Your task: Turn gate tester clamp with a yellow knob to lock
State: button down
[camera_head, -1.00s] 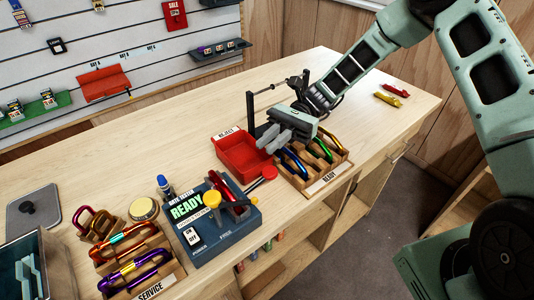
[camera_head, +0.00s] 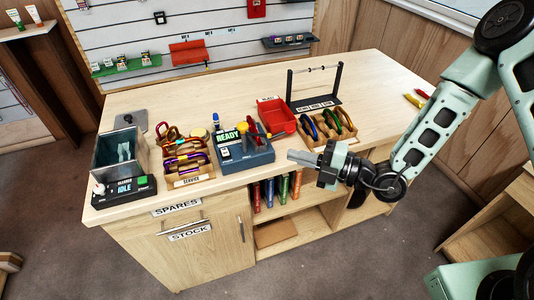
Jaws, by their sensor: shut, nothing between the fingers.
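The gate tester (camera_head: 256,160) is a blue box on the bench with a lit display reading READY. Its yellow knob (camera_head: 242,127) stands up at the top, near the middle of the box. A red carabiner (camera_head: 253,134) is in the tester beside the knob; how the clamp sits on it is too small to tell. My gripper (camera_head: 292,158) is shut and empty, pointing left. In the picture it lies right of the tester, in front of the READY rack, apart from the knob.
The red reject tray (camera_head: 275,116) and a READY rack (camera_head: 318,141) with several carabiners stand right of the tester. A black stand (camera_head: 340,85) is behind. The SERVICE rack (camera_head: 190,180) is to the left, beside a grey bin (camera_head: 112,165). Bench space at back is free.

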jog(key=w+a+f+p, duration=0.1)
jog(key=w+a+p, duration=0.5)
jog(key=w+a, duration=0.1)
jog(key=shift+w+a+f+m, duration=0.3)
jog(key=shift+w+a, duration=0.1)
jog(key=shift+w, duration=0.05)
